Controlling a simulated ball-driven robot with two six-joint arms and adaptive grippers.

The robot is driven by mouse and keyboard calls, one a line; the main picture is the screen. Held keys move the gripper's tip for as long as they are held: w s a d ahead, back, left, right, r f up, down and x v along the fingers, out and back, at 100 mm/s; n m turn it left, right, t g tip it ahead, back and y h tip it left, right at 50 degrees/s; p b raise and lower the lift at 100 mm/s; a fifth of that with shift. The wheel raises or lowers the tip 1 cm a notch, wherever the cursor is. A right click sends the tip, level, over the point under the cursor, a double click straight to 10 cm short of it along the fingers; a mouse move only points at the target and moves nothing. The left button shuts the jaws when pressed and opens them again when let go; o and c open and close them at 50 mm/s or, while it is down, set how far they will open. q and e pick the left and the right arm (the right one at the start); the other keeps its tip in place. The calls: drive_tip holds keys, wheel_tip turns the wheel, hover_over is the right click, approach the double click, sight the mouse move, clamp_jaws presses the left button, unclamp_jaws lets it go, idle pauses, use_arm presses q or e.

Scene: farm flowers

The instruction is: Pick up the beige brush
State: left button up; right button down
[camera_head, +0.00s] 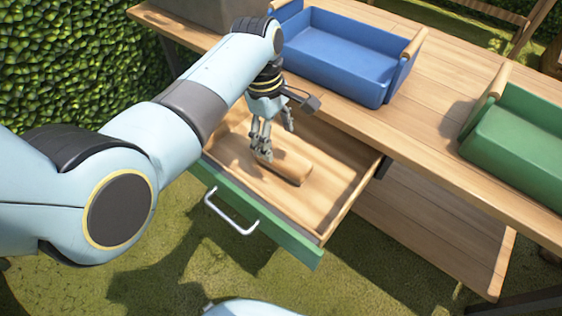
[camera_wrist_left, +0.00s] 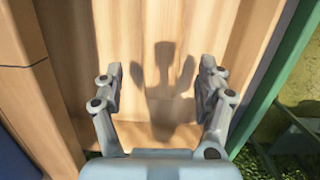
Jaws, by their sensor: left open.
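A beige, wood-coloured block-like object (camera_head: 290,167), which looks like the brush, lies in the open drawer (camera_head: 335,212). Its left part is partly hidden by my gripper, and I cannot make out bristles. My left gripper (camera_head: 275,142) points down over the drawer, with its fingers close to the object's left end in this view. I cannot tell whether they touch it. My right gripper is out of view.
The drawer has a green front with a metal handle (camera_head: 232,212). A blue tray (camera_head: 345,55) stands on the wooden table (camera_head: 425,125) behind the drawer. A green tray (camera_head: 515,145) stands at the right. A grey box (camera_head: 205,12) is at the back left.

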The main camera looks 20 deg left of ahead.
sight(280, 153)
use_arm(q)
drive_tip(key=f+b, duration=0.1)
drive_tip(key=f, duration=0.1)
drive_tip(key=d+f, duration=0.1)
drive_tip(key=f, duration=0.1)
drive_tip(key=f+b, duration=0.1)
drive_tip(key=f, duration=0.1)
drive_tip(key=shift+s+d+b, duration=0.2)
drive_tip(key=shift+s+b, duration=0.15)
drive_tip(key=shift+f, duration=0.2)
drive_tip(key=shift+r, duration=0.1)
drive_tip(key=c, duration=1.3)
drive_tip(key=shift+c, duration=0.2)
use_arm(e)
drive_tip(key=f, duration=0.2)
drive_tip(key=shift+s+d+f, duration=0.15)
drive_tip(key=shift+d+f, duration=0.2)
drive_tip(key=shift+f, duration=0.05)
